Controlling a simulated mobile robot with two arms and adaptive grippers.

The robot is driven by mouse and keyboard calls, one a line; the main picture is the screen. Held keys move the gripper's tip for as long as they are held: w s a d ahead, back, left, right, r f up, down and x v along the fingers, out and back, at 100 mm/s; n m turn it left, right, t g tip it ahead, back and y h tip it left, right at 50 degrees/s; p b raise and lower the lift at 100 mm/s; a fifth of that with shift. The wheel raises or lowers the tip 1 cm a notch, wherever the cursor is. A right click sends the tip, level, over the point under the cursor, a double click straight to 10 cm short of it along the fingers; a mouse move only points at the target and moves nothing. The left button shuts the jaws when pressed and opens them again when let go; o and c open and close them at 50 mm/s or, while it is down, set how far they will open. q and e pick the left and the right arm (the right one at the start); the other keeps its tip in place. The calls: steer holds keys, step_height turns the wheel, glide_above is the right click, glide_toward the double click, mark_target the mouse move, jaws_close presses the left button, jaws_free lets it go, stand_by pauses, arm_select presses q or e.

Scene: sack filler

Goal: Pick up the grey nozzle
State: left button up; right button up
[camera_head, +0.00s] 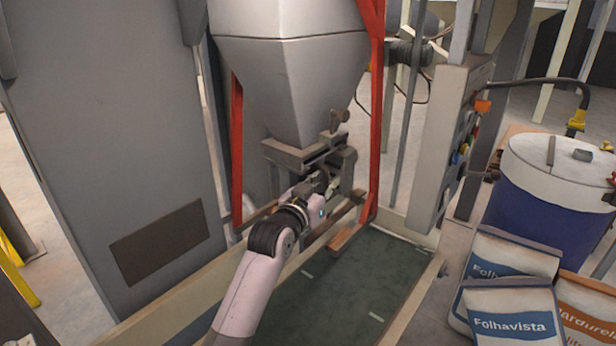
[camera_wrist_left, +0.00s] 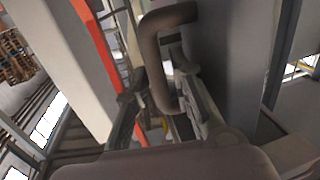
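My left gripper (camera_head: 326,184) is raised in front of the outlet under the hopper, at the middle of the head view. In the left wrist view its two fingers (camera_wrist_left: 160,105) stand apart. A bent brown-grey handle (camera_wrist_left: 168,18) shows between and beyond them; I cannot tell whether they touch it. A small grey piece (camera_head: 583,155) lies on the white lid of the blue drum at the right, well away from this gripper. It may be the grey nozzle, but it is too small to be sure. My right gripper is in neither view.
The grey hopper (camera_head: 290,85) hangs between red posts (camera_head: 377,100). A grey cabinet (camera_head: 110,120) stands at left. A control post (camera_head: 440,140) with buttons stands right of centre. Sacks (camera_head: 512,312) lean before the blue drum (camera_head: 535,215). The dark green platform (camera_head: 340,290) is clear.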

arm_select(q)
jaws_close()
stand_by(0.4)
steer(key=shift+w+r, duration=0.1)
steer(key=shift+r, duration=0.1)
stand_by(0.4)
